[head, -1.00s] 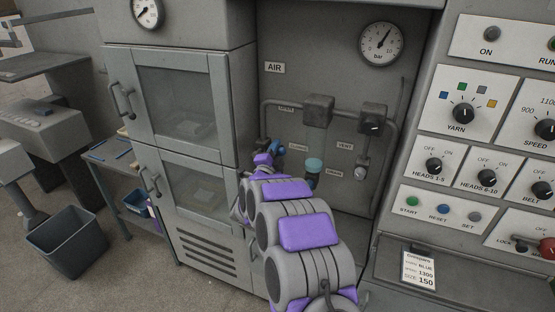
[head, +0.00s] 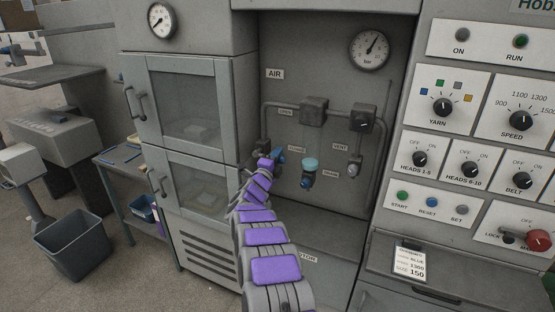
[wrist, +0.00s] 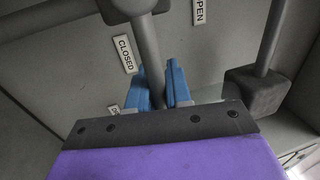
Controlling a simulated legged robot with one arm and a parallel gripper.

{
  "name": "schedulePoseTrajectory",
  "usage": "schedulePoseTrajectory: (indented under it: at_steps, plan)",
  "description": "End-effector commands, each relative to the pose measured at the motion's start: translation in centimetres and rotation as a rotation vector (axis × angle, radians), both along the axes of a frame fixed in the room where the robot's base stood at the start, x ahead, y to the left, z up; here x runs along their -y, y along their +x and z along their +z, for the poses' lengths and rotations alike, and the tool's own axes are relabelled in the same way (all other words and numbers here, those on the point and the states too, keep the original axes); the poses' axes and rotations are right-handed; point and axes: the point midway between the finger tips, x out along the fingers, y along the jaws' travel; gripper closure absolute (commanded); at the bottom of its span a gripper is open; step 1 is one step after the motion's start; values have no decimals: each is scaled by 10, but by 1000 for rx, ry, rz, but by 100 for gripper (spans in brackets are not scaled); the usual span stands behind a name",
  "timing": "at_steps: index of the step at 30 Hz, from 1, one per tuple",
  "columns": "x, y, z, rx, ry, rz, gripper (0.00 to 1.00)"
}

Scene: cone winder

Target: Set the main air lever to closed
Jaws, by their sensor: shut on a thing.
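The main air lever is a grey bar (wrist: 149,38) in the wrist view. It runs down from a dark block at the top edge and passes between the blue fingers of my gripper (wrist: 166,87). My gripper is shut on it. The CLOSED label (wrist: 125,54) is just left of the bar, and the OPEN label (wrist: 198,11) is to its upper right. The lever is mostly hidden there by my gripper and arm.
A filter bowl with a pale teal top (head: 310,164) hangs close to the right of my gripper. A pipe with dark blocks (head: 313,111) runs above it. Cabinet doors (head: 187,105) stand at left, and a knob panel (head: 447,107) at right.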

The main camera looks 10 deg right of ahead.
Motion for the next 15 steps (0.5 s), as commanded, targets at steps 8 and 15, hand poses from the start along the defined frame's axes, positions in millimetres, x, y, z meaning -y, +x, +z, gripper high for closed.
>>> schedulePoseTrajectory:
  at_steps: [8,15]
  plan:
    - [2,2,-8,-2,16,-4,100]
    - [2,2,-9,-4,17,-4,100]
